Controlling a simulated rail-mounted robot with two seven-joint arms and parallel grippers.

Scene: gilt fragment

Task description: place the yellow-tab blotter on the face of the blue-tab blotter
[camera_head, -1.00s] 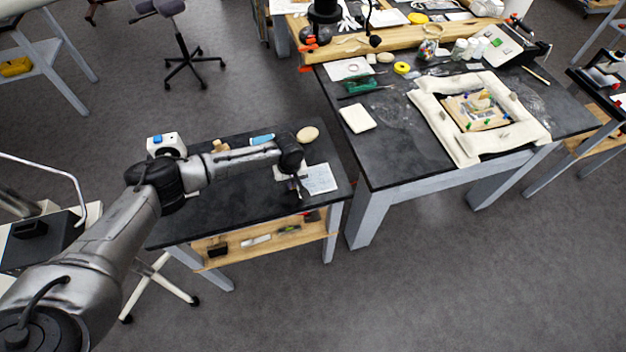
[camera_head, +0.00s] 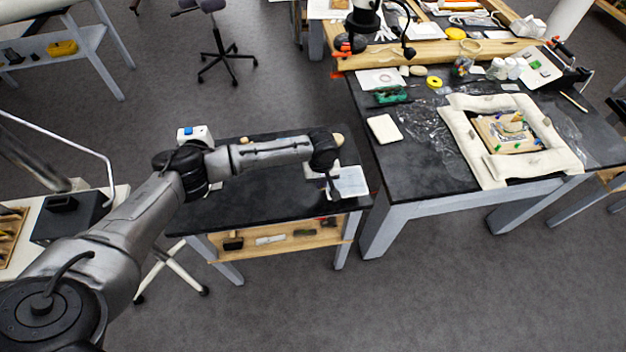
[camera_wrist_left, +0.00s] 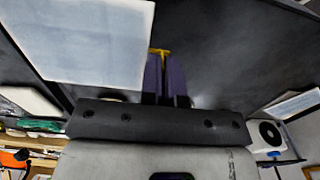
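My left gripper (camera_head: 333,192) is over the front right of the small dark bench. In the left wrist view its purple fingers (camera_wrist_left: 165,78) are close together on a small yellow tab (camera_wrist_left: 159,51). The tab is at the edge of a pale, plain sheet, which I take to be the yellow-tab blotter (camera_wrist_left: 85,42). The sheet also shows in the head view (camera_head: 350,182), close to the bench's right end. I cannot tell its height above the bench. No blue tab shows, so I cannot identify the blue-tab blotter. My right gripper is not in view.
The small bench (camera_head: 265,195) is mostly clear to the left; a white device with a blue button (camera_head: 195,135) stands behind it.

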